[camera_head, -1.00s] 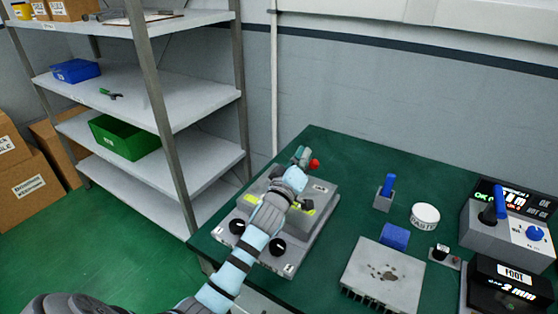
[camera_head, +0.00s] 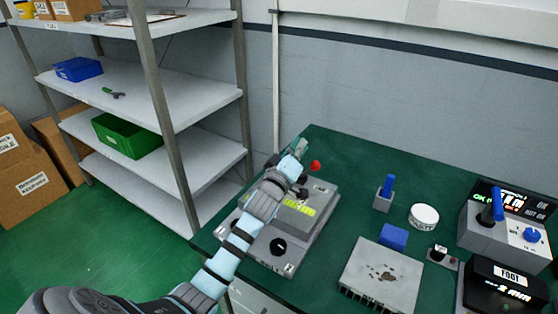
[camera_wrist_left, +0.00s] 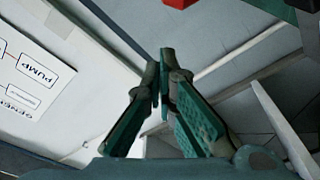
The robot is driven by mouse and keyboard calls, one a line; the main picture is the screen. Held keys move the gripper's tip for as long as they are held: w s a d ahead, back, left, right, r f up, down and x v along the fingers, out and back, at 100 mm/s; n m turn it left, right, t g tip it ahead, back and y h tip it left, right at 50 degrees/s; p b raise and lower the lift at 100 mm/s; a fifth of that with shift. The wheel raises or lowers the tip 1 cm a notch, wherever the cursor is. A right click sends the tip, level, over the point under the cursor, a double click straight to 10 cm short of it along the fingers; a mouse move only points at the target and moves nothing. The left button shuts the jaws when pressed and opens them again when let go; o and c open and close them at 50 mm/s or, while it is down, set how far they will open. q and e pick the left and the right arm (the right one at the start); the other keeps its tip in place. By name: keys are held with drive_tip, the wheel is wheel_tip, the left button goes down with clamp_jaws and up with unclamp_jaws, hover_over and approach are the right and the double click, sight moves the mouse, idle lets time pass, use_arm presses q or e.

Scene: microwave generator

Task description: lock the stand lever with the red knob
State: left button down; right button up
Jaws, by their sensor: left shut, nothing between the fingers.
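The red knob (camera_head: 315,166) of the stand lever shows at the back of the grey stand (camera_head: 275,250) on the green table. It also shows at the top edge of the left wrist view (camera_wrist_left: 180,3). The lever's shaft cannot be made out. My left gripper (camera_head: 299,148) is just left of and slightly beyond the knob, with a small gap in the head view. In the left wrist view its green fingers (camera_wrist_left: 167,62) meet at the tips, with nothing between them. My left arm covers the stand's left part. My right gripper is not in view.
On the table's right are a blue-handled holder (camera_head: 385,194), a white round tin (camera_head: 424,216), a grey finned plate (camera_head: 383,275) and a control box with a joystick (camera_head: 500,235). A metal shelf (camera_head: 150,85) stands at the left. The table behind the stand is clear.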

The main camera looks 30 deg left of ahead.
use_arm(q)
drive_tip(key=s+b, duration=0.1)
drive_tip(key=s, duration=0.8)
drive_tip(key=shift+s+d+f+b, duration=0.35)
drive_tip(key=shift+s+d, duration=0.05)
drive_tip(key=shift+d, duration=0.05)
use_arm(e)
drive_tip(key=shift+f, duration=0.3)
use_arm(q)
drive_tip(key=shift+a, duration=0.1)
